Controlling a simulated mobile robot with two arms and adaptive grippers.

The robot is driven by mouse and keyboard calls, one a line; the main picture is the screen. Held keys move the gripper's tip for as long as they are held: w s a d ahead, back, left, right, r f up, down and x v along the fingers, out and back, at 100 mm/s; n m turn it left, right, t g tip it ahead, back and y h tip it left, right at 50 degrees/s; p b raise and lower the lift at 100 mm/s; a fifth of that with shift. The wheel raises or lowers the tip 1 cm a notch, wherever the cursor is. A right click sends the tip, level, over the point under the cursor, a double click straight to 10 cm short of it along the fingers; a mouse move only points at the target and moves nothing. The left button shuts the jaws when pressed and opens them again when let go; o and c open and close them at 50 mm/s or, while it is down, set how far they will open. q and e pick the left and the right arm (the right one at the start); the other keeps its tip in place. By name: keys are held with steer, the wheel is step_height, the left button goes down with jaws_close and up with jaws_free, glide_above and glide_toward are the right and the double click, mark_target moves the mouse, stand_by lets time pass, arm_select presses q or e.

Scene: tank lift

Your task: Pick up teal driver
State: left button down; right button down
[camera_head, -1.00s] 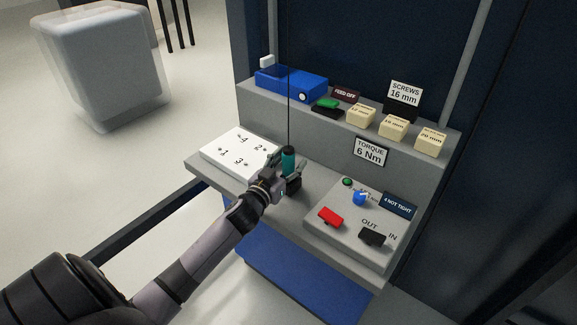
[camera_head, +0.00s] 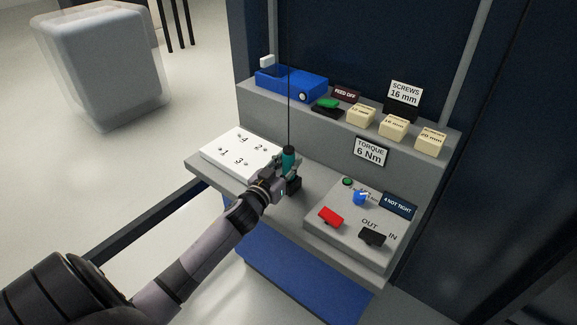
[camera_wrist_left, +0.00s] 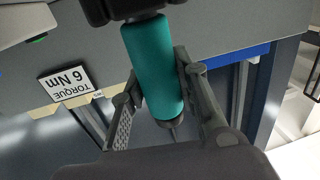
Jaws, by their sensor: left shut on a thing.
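The teal driver (camera_head: 288,158) stands upright, hanging on a thin dark cable above the grey bench, between the white plate and the control panel. My left gripper (camera_head: 279,174) is at it, with its fingers on both sides of the driver's body. In the left wrist view the teal cylinder (camera_wrist_left: 153,65) lies between the two fingers of my left gripper (camera_wrist_left: 160,95), which is shut on it. The driver's black lower part (camera_head: 294,186) shows under the gripper. My right gripper is in neither view.
A white numbered plate (camera_head: 236,146) lies left of the driver. At right, a sloped panel (camera_head: 340,242) carries a red switch (camera_head: 330,216), a blue knob (camera_head: 359,198) and a black switch (camera_head: 372,237). A shelf behind holds a blue box (camera_head: 291,83) and several cream blocks.

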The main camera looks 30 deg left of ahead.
arm_select(q)
steer(key=shift+r, duration=0.1)
